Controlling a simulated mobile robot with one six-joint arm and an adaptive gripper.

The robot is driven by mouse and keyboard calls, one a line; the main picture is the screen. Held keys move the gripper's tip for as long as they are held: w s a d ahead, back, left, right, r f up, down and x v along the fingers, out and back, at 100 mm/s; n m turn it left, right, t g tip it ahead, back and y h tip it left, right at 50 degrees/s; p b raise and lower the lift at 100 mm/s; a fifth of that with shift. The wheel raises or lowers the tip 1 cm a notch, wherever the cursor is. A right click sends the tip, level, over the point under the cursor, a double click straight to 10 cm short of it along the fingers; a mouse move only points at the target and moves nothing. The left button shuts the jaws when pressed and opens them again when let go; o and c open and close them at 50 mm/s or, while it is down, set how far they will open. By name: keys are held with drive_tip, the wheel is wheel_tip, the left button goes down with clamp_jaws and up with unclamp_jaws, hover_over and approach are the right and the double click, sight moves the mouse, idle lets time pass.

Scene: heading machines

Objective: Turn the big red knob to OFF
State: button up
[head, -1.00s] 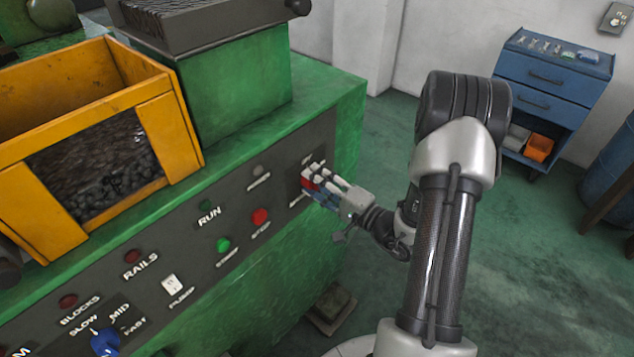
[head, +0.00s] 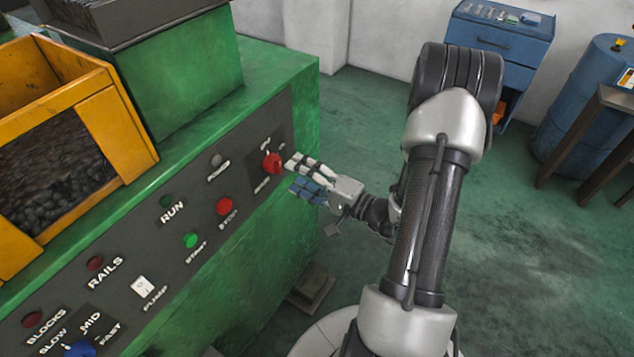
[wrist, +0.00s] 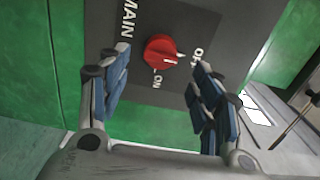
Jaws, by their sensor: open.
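The big red knob (head: 272,163) is on the dark panel of the green machine, at the panel's right end. In the wrist view the knob (wrist: 160,51) is uncovered, with MAIN to its left, ON below and OFF to its right. A white mark on its face points right, toward the tick beside OFF. My gripper (head: 290,176) is open, in front of the knob and slightly back from it. In the wrist view my two blue-padded fingers (wrist: 162,85) are spread either side below the knob, with nothing between them.
The panel also carries a red stop button (head: 225,206), a green start button (head: 191,240), a pump switch (head: 142,287) and a blue speed knob (head: 80,349). A yellow bin (head: 118,120) sits on the machine. The floor to the right is open, with a blue cabinet behind.

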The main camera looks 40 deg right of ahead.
drive_tip(key=v, duration=0.5)
drive_tip(key=shift+s+d, duration=0.1)
drive_tip(key=shift+s, duration=0.2)
drive_tip(key=s+a+r+n+g+y, duration=0.25)
drive_tip(key=a+g, duration=0.25)
drive_tip(key=a, duration=0.3)
drive_tip(key=s+a+r+n+g+y, duration=0.1)
drive_tip(key=s+a+r+n+g, duration=0.3)
drive_tip(key=a, duration=0.3)
drive_tip(key=s+a+r+n+g+y, duration=0.1)
drive_tip(key=a+r+n+g+y, duration=0.15)
drive_tip(key=a+g, duration=0.4)
drive_tip(key=s+a+n+h, duration=0.2)
drive_tip(key=s+n+h, duration=0.2)
drive_tip(key=s+h, duration=0.35)
drive_tip(key=d+r+t+h, duration=0.3)
drive_tip(key=d+r+h, duration=0.1)
drive_tip(key=d+r, duration=0.1)
drive_tip(key=shift+r+n+h, duration=0.2)
drive_tip(key=shift+n+h, duration=0.15)
drive_tip(key=shift+n, duration=0.05)
